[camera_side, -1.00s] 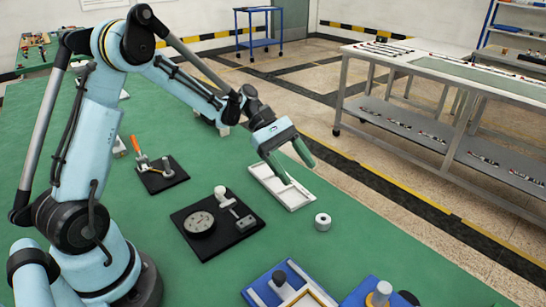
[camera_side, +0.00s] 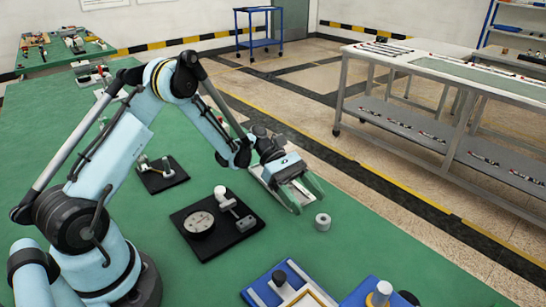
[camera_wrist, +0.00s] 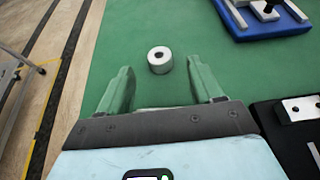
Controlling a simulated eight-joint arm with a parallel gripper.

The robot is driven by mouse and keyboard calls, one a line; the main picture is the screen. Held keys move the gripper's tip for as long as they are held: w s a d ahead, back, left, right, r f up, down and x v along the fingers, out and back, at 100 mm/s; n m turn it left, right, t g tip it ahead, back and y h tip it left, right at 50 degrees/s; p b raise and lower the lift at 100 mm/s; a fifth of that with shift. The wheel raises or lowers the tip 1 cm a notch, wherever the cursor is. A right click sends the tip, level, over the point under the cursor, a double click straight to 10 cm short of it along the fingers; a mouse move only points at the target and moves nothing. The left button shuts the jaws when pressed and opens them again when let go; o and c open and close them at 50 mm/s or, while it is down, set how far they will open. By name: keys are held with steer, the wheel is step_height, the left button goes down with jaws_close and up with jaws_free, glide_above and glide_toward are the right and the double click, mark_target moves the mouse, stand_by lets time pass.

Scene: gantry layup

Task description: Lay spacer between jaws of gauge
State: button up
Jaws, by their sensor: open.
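The spacer is a short pale metal ring (camera_side: 322,222) standing on the green mat; it also shows in the wrist view (camera_wrist: 160,60), beyond and between my fingertips. The gauge, a round dial (camera_side: 199,222) with a white knob and a metal block, sits on a black base (camera_side: 245,232) to the left of the ring. Its jaw gap is too small to make out. My gripper (camera_side: 309,203) is open and empty, low and just short of the ring, with its green fingers pointing toward it. It also shows in the wrist view (camera_wrist: 163,82).
A blue fixture (camera_side: 262,290) stands at the front. A black-based clamp (camera_side: 162,181) stands at back left. The green mat (camera_side: 400,260) right of the ring is clear.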

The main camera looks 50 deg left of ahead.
steer(key=shift+x, duration=2.6)
steer(key=shift+a+f, duration=0.1)
steer(key=shift+f, duration=0.05)
jaws_close()
steer(key=shift+r, duration=0.6)
steer(key=r, duration=0.2)
steer(key=d+r, duration=0.1)
steer(key=shift+s+r, duration=0.35)
steer(key=shift+s, duration=0.05)
steer(key=s+d+r, duration=0.6)
steer(key=s+d, duration=0.1)
step_height(320, 180, up, 10)
steer(key=n+t+y, duration=0.3)
steer(key=n+t, duration=0.5)
steer(key=t, duration=0.1)
glide_above(322, 217)
steer(key=s, duration=0.2)
steer(key=s+a+r+n+t+y, duration=0.1)
steer(key=a+r+n+t+y, duration=0.3)
steer(key=a+r, duration=0.5)
steer(key=a+n+y, duration=0.1)
steer(key=n+y, duration=0.1)
steer(key=shift+s+a+r+n+y, duration=0.2)
steer(key=shift+a+n+y, duration=0.1)
steer(key=shift+a+n, duration=0.1)
